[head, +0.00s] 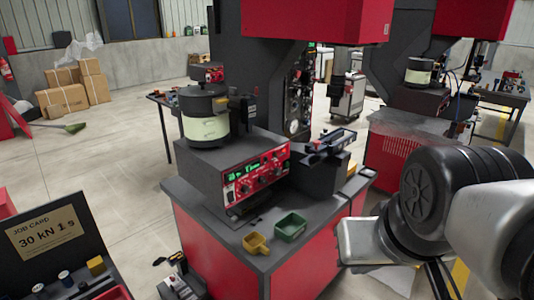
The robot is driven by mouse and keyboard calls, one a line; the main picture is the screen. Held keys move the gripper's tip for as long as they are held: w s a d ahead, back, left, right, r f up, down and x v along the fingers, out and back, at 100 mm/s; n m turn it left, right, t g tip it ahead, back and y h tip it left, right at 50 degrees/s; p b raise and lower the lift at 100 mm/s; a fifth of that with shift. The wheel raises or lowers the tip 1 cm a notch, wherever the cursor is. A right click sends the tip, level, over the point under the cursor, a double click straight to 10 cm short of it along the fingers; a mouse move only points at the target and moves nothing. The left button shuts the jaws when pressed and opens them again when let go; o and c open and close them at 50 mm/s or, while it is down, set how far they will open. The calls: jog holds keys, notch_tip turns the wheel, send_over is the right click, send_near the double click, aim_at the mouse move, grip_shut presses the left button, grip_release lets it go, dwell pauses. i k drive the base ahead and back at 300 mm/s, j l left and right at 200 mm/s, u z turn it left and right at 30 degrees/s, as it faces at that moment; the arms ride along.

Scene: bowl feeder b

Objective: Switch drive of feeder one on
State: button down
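A feeder (205,120) with a dark-topped, pale-banded bowl stands on a grey box on the near workbench. The box's red control panel (257,174) faces front right, with lit green digits and several small knobs or switches. The position of any single switch is too small to tell. A similar bowl feeder (419,72) stands on a machine at the back right. I cannot read which one is feeder one. My gripper (366,243) shows as a silvery part at the lower right, in front of and right of the near bench, apart from the panel. Its fingers cannot be made out.
A yellow bin (255,243) and a green bin (290,226) sit on the bench's front top. A dark linear track (330,142) stands right of the panel. A job card board (45,240) is at lower left. Cardboard boxes (65,98) stand on open floor behind.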

aim_at(230, 195)
jog(key=i+j, duration=0.1)
jog(key=i, duration=0.3)
jog(key=i+j, duration=0.1)
jog(key=i, duration=0.35)
jog(key=z, duration=0.05)
